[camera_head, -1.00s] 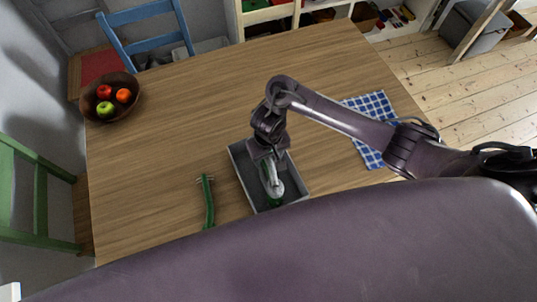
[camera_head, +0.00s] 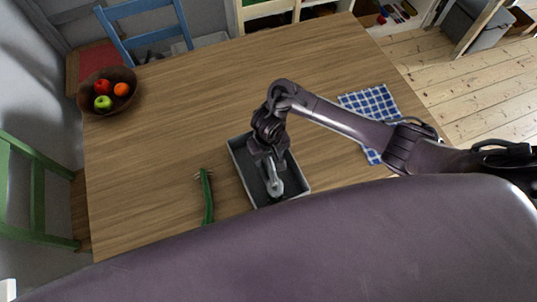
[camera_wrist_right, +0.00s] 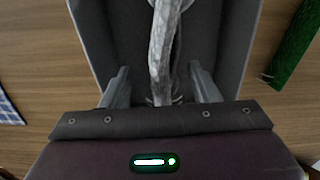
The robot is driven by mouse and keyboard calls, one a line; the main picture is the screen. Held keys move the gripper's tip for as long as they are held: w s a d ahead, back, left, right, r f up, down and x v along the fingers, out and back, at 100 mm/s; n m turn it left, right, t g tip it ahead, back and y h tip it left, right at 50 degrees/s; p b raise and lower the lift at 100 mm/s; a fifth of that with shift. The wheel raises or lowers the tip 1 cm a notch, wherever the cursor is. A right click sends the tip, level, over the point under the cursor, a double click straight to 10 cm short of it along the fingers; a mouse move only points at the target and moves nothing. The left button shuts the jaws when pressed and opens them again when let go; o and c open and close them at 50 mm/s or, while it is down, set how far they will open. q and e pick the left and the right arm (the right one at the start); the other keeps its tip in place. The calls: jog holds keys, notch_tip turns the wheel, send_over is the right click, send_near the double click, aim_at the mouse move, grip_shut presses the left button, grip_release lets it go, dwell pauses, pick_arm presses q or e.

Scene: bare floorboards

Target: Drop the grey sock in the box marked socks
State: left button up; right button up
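A grey open box (camera_head: 235,158) stands on the wooden table. No marking on it is readable. My right gripper (camera_head: 274,186) points down over the box, and its fingers reach towards the inside. In the right wrist view, the grey knitted sock (camera_wrist_right: 163,45) is long and narrow and runs between the spread fingers (camera_wrist_right: 160,82) with gaps on both sides. The box's grey wall (camera_wrist_right: 92,35) shows around it. I cannot tell how much of the sock rests on the box floor. My left gripper is not in view.
A long green object (camera_head: 207,195) lies on the table left of the box; it also shows in the right wrist view (camera_wrist_right: 296,45). A fruit bowl (camera_head: 112,105) stands at the far left. A blue checked cloth (camera_head: 375,103) lies at the right under my arm. The table's middle is clear.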

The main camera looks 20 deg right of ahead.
jog(key=o, duration=0.5)
notch_tip(320, 180, up, 8)
jog(key=p, duration=0.4)
jog(key=shift+p, duration=0.35)
jog(key=shift+f, duration=0.1)
